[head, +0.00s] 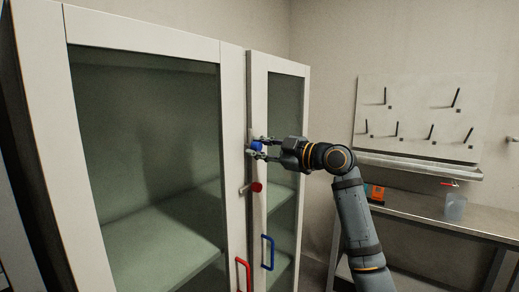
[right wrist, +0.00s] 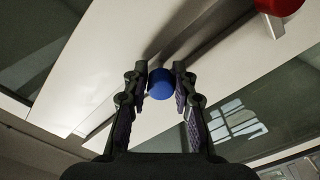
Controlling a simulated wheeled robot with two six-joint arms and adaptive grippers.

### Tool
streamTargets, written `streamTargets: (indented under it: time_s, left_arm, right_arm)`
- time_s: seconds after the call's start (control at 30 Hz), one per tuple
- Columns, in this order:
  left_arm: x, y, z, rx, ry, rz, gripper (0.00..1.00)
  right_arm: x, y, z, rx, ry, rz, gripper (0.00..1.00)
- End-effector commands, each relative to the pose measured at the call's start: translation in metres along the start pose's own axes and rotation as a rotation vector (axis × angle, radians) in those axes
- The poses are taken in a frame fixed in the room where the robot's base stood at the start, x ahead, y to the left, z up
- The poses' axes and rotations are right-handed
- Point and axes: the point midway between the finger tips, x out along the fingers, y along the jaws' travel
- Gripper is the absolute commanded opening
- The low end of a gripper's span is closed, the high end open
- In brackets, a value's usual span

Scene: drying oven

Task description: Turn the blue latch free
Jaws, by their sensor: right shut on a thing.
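The blue latch (head: 257,146) is a round blue knob on the narrow right door's frame, near the seam between the two cabinet doors. It also shows in the right wrist view (right wrist: 160,84), between the fingertips. My right gripper (head: 259,148) is shut on the blue knob, one finger on each side; it also shows in the right wrist view (right wrist: 161,88). A metal bar runs near the knob in the right wrist view, partly hidden behind it. My left gripper is not in view.
A red knob (head: 257,187) sits below the blue one. A red handle (head: 243,274) and a blue handle (head: 268,252) are on the glass doors. At right are a bench (head: 415,209) with an orange item (head: 377,192) and a clear container (head: 455,207), and a pegboard (head: 420,115).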

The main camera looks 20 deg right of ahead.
Motion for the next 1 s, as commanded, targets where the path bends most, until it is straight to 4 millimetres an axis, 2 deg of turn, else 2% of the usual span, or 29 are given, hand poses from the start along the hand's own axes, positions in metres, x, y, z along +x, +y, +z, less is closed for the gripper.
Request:
streamTargets:
  time_s: [0.03,0.17,0.2,0.53,0.67,0.8,1.0]
  left_arm:
    - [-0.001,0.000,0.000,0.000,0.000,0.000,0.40]
    - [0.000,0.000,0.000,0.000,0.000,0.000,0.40]
    - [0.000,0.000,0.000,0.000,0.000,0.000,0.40]
    - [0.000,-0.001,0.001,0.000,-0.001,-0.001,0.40]
    - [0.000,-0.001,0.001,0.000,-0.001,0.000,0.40]
    - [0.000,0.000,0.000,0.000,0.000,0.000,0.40]
    - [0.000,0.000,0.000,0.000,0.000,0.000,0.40]
  right_arm:
    - [-0.001,0.003,-0.005,-0.005,0.008,0.007,0.29]
    - [-0.001,0.002,-0.004,-0.004,0.007,0.005,0.47]
    - [0.000,0.002,-0.003,-0.003,0.006,0.004,0.48]
    - [-0.005,0.001,0.000,-0.002,0.001,0.003,0.48]
    - [-0.028,0.001,0.001,-0.005,-0.003,0.003,0.48]
    - [-0.062,0.000,0.001,-0.008,-0.006,0.002,0.48]
    - [-0.099,0.000,0.000,-0.006,-0.003,0.002,0.48]
